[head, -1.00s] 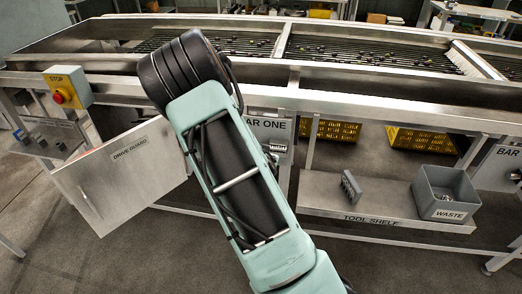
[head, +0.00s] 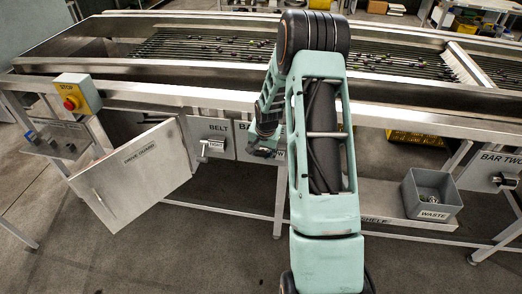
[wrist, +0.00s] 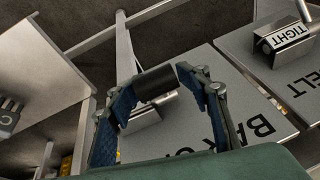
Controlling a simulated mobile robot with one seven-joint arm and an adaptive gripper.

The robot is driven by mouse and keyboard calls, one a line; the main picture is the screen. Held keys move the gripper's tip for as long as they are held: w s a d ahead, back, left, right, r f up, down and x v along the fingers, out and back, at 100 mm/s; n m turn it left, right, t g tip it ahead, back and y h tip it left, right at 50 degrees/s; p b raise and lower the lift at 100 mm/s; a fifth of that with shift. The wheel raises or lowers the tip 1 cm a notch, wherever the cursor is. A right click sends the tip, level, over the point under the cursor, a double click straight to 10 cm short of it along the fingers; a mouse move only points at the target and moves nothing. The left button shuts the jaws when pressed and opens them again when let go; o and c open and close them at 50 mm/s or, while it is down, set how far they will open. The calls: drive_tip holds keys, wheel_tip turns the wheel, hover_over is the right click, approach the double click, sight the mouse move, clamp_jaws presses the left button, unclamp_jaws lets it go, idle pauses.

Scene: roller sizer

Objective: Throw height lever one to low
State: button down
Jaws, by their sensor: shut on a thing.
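The panel lettered BAR, partly covered (head: 242,137), is beside the BELT panel under the machine's front rail. My gripper (wrist: 158,90) is shut on a dark cylindrical lever grip (wrist: 155,83), with one blue-padded finger at each end side of it. A metal bracket below the grip partly shows in the wrist view. In the head view my gripper (head: 264,146) is in front of this panel, and my arm covers the lever and part of the lettering. The lever's position label is not readable.
The BELT lever (head: 212,145), with a TIGHT tag, is just left of my gripper. The open drive guard (head: 130,172) juts out further left, near the stop button (head: 71,102). A grey waste bin (head: 431,193) and the BAR TWO panel (head: 495,170) are to the right.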

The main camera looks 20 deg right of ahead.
drive_tip(key=shift+w+d+r+g+y+p, duration=0.1)
drive_tip(key=shift+d+r+g+y+p, duration=0.1)
drive_tip(key=shift+r+g+y+p, duration=0.25)
drive_tip(key=shift+w+g, duration=0.1)
drive_tip(key=shift+g, duration=0.25)
drive_tip(key=c, duration=1.1)
unclamp_jaws()
drive_tip(key=shift+r, duration=0.15)
drive_tip(key=shift+c, duration=0.2)
drive_tip(key=shift+o, duration=0.6)
wheel_tip(320, 180, up, 12)
drive_tip(key=s, duration=0.2)
drive_tip(key=shift+s+f, duration=0.25)
drive_tip(key=shift+s, duration=0.05)
drive_tip(key=shift+d, duration=0.1)
